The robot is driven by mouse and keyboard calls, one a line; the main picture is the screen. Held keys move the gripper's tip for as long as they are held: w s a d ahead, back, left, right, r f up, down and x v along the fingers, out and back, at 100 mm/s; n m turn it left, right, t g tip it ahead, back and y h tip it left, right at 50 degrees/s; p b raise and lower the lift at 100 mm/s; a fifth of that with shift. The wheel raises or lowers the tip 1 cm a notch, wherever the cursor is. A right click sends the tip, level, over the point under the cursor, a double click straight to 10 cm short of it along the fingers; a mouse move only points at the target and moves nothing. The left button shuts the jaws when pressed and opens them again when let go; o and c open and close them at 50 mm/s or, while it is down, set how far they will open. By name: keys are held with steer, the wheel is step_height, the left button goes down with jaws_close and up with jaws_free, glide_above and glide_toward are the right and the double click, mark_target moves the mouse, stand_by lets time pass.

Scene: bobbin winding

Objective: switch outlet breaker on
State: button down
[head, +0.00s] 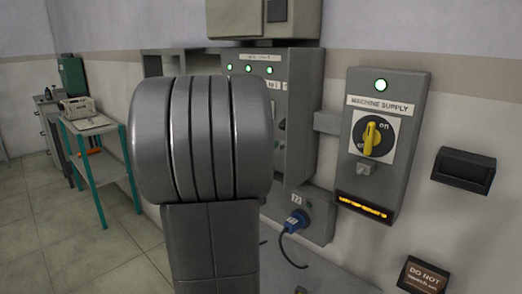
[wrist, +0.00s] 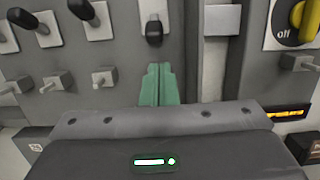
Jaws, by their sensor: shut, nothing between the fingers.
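My gripper (wrist: 157,86) shows in the wrist view as two green fingers pressed together, with nothing between them. Just beyond the fingertips is a black-handled breaker lever (wrist: 155,34) on a white plate; its handle sits at the plate's lower end. A small gap shows between fingertips and handle. Two levers to the left (wrist: 80,9) (wrist: 21,17) have their handles at the upper part of their plates. No label naming the outlet breaker is readable. In the head view my arm hides the gripper and most of the breaker panel (head: 300,100).
The machine supply box (head: 412,90) is right of the panel, with a yellow rotary handle (head: 372,138) and a lit green lamp. A blue plug (head: 296,222) sits in an outlet below. Small grey toggles (wrist: 58,81) project under the levers. Several green lamps glow on the panel.

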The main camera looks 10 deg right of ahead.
steer(key=shift+p+x, duration=0.3)
steer(key=shift+x, duration=2.35)
steer(key=shift+r, duration=0.1)
steer(key=shift+s+a+r+y+p, duration=0.1)
steer(key=shift+a+r+y+p, duration=0.15)
steer(key=shift+p, duration=0.5)
